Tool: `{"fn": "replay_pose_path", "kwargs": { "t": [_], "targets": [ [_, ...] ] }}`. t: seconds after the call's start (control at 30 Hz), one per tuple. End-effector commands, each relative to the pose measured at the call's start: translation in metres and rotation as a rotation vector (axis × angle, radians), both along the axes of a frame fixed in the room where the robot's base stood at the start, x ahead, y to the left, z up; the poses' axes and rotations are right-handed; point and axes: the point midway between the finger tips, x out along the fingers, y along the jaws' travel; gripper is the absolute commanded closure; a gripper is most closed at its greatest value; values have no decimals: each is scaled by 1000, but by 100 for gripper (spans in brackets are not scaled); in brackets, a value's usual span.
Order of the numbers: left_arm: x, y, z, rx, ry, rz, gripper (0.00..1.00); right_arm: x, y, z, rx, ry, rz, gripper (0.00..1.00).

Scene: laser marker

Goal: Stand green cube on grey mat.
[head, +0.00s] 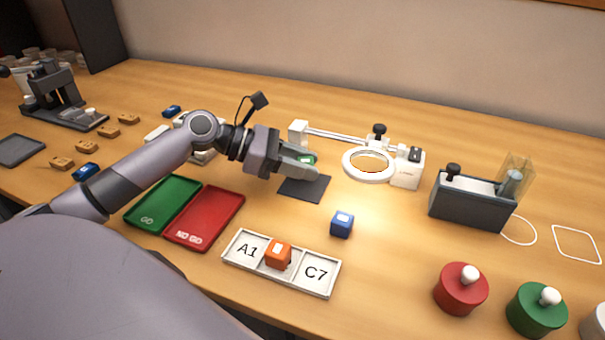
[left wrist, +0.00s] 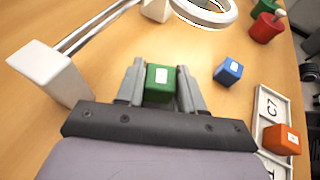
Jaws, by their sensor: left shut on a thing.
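The green cube (left wrist: 159,86) with a white label sits between the fingers of my left gripper (left wrist: 160,90), which is shut on it. In the head view the green cube (head: 306,160) is mostly hidden behind the gripper (head: 308,168). The dark grey mat (head: 306,187) lies on the table just below and in front of the gripper in that view. The gripper covers the mat's far part, so I cannot tell whether the cube touches it. In the left wrist view the mat is hidden. My right gripper is not in view.
A blue cube (head: 342,224) stands to the right of the mat. An orange cube (head: 278,254) sits in the middle slot of the white labelled tray (head: 320,281). The ring lamp (head: 369,177) on its rail stands behind. Green (head: 148,218) and red (head: 190,232) trays lie left.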

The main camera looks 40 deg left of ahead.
Motion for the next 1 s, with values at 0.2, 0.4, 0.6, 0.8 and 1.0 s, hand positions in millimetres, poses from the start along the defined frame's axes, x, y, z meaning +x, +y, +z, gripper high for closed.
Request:
{"fn": "replay_pose_path", "kwargs": {
  "t": [0.2, 0.4, 0.6, 0.8, 1.0],
  "targets": [
    [0, 0, -24, -1, 1, 0, 91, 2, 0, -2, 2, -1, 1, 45],
    [0, 0, -23, -1, 1, 0, 91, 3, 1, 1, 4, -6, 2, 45],
    [0, 0, -26, 0, 0, 1, 37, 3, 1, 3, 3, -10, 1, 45],
    [0, 0, -26, 0, 0, 0, 37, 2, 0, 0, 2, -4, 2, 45],
    [-2, 3, -22, 1, 2, 1, 37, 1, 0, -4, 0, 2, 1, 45]
  ]
}}
